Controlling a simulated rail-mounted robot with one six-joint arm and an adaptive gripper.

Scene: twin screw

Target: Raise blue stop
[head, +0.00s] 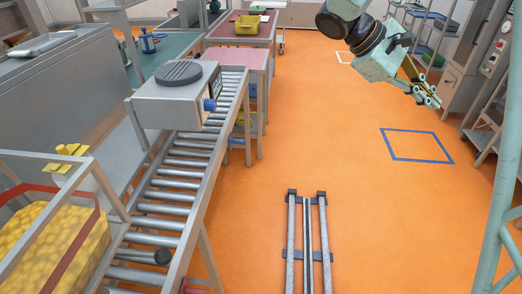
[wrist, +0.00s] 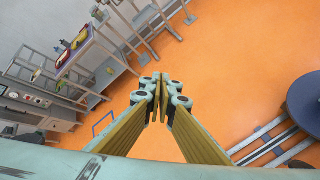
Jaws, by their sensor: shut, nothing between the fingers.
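My gripper (head: 429,97) is shut and empty, held up in the air at the upper right of the head view, far from the conveyor. In the wrist view its fingertips (wrist: 161,88) meet over the orange floor. A roller conveyor (head: 168,210) runs along the left of the head view. A small blue piece (head: 238,141) shows low at the conveyor's right side, and a blue knob (head: 209,105) sits on the grey box unit (head: 165,108) on the conveyor. I cannot tell for certain which of these, if either, is the blue stop.
Floor rails (head: 307,250) lie at the bottom centre. A yellow-filled crate (head: 40,245) stands at lower left. Tables with a yellow bin (head: 247,25) are behind. The orange floor around the blue outlined square (head: 416,146) is clear.

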